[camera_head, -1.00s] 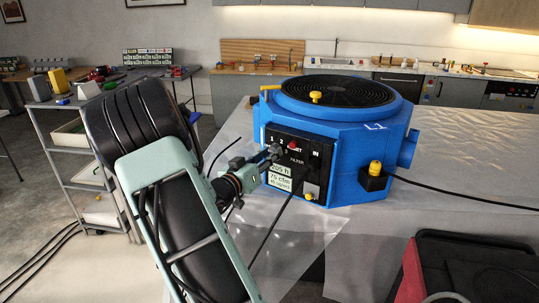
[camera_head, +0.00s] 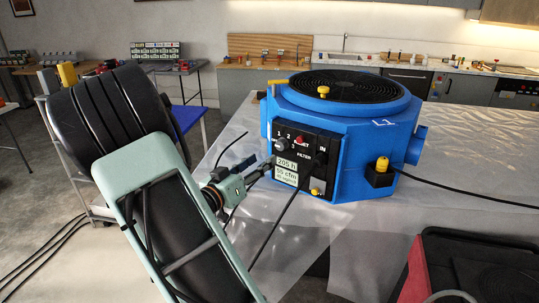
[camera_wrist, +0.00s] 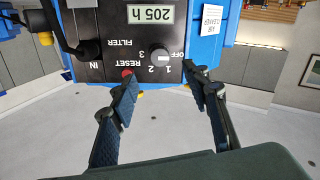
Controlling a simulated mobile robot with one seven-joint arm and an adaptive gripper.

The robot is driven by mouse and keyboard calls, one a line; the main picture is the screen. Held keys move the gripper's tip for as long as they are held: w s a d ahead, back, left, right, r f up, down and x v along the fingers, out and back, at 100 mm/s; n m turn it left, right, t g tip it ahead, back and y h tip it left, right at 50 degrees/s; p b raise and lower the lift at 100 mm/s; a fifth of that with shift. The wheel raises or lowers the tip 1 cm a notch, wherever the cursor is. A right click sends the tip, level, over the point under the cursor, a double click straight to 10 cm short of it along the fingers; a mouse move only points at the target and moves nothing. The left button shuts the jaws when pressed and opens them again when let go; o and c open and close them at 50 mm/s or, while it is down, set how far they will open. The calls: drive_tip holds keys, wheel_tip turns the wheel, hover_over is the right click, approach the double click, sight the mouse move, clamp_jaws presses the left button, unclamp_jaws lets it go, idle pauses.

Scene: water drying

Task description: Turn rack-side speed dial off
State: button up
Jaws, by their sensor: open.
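The blue air cleaner (camera_head: 345,150) stands on the plastic-covered table. Its black panel carries a small speed dial (camera_wrist: 160,59) with marks OFF, 1, 2 and 3, upside down in the wrist view. The dial's pointer position is hard to read. In the head view the panel (camera_head: 322,160) faces left, towards my arm. My gripper (camera_wrist: 160,76) is open and empty, its two fingers spread to either side of the dial in the wrist view. In the head view my gripper (camera_head: 264,168) is close to the panel, just below the dial; contact cannot be told.
A red reset button (camera_wrist: 127,73) sits beside the dial, near one fingertip. A display (camera_wrist: 150,14) reads 205 h. A dark cable (camera_head: 275,225) hangs from the panel. A black and red case (camera_head: 465,265) stands at front right. A shelf rack (camera_head: 95,190) is at left.

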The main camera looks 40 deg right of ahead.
drive_tip(key=shift+v, duration=1.55)
